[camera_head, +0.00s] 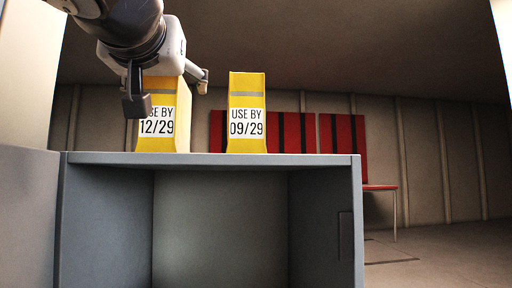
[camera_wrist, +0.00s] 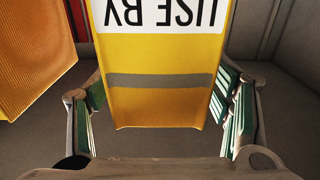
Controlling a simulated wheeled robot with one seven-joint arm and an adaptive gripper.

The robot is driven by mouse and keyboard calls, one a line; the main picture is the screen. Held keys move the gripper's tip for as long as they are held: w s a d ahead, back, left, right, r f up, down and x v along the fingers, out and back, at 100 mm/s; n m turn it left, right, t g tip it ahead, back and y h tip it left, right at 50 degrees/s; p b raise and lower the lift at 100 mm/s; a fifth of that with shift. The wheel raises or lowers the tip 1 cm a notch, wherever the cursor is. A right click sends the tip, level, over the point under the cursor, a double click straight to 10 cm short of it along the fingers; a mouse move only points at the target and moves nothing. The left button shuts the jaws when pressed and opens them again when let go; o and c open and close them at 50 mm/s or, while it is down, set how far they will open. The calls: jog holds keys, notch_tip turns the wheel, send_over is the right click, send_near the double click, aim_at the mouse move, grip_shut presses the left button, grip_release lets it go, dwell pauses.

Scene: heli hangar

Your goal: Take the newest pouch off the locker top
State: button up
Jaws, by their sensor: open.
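Two yellow pouches stand upright on the grey locker top (camera_head: 200,158). The left pouch (camera_head: 165,128) is labelled USE BY 12/29, the right pouch (camera_head: 247,110) USE BY 09/29. My gripper (camera_head: 170,88) is at the upper part of the 12/29 pouch, one finger on each side, and partly hides it. In the wrist view the 12/29 pouch (camera_wrist: 150,55) lies between the open fingers of my gripper (camera_wrist: 163,112), with its USE BY text upside down and its date out of frame. Gaps show on both sides of it. The 09/29 pouch (camera_wrist: 35,50) shows at the left edge there.
The locker's open front (camera_head: 220,230) is below the top and looks empty. A red seat (camera_head: 343,150) stands by the back wall. The locker top right of the 09/29 pouch is clear. A narrow gap separates the pouches.

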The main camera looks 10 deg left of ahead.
jog(key=shift+w+f, duration=0.1)
jog(key=shift+w, duration=0.1)
jog(key=shift+c, duration=0.3)
jog(key=shift+s, duration=0.1)
grip_shut()
